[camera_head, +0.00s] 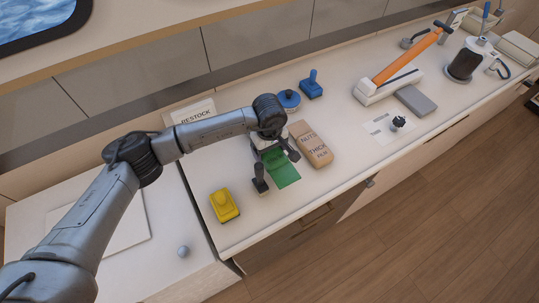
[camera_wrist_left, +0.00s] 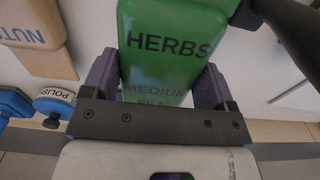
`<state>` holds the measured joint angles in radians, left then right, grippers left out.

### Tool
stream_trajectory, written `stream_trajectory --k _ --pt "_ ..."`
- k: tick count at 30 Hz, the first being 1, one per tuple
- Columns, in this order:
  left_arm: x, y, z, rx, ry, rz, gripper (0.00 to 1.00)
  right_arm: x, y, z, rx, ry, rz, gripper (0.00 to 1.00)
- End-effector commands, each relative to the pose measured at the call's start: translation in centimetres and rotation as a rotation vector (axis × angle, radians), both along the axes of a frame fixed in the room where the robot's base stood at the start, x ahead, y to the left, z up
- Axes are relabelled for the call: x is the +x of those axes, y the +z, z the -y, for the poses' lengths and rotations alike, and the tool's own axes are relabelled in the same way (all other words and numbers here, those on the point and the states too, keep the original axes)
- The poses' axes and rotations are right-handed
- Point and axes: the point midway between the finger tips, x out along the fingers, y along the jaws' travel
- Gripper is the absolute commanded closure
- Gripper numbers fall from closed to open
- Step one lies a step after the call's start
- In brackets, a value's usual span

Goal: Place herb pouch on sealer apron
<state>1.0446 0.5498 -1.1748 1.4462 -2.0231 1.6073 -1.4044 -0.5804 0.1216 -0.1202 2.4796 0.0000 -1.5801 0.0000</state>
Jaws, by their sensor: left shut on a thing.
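The green herb pouch (camera_head: 284,171) shows in the head view near the front of the counter, left of the nuts pouch (camera_head: 314,150). My left gripper (camera_head: 277,171) is shut on it. In the left wrist view the herb pouch (camera_wrist_left: 165,45), printed HERBS MEDIUM FILM, sits between both fingers (camera_wrist_left: 158,78); its lower end is hidden by the gripper. I cannot tell whether it touches the counter. The sealer (camera_head: 385,86) has a white base and a raised orange arm, farther right. Its grey flat apron (camera_head: 415,100) lies in front and looks empty. My right gripper is not in view.
A yellow block (camera_head: 224,206) stands left of the pouch. A blue round polish tin (camera_head: 289,99) and a blue handled block (camera_head: 312,86) stand behind. A white sheet with a dark knob (camera_head: 398,122) lies before the sealer. A RESTOCK tray (camera_head: 193,112) is behind my arm.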

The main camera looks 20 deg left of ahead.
Motion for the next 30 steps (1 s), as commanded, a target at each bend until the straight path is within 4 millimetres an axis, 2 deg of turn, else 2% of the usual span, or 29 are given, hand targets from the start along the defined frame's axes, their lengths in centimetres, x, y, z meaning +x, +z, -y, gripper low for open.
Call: stream_trajectory --k 9,22,23,28,30 --pt "0.0 -3.5 0.0 0.0 0.001 -0.001 0.57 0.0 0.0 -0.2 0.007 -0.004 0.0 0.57" --pt "0.0 -4.2 0.0 0.0 0.0 0.0 0.57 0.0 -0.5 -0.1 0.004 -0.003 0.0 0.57" --pt "0.0 -4.1 0.0 0.001 0.0 -0.001 0.19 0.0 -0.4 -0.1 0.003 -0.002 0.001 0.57" --pt "0.0 -4.1 0.0 0.001 0.0 -0.002 0.02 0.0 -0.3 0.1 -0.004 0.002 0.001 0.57" --pt "0.0 -4.1 0.0 0.001 0.0 -0.001 0.0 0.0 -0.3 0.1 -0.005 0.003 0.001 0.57"
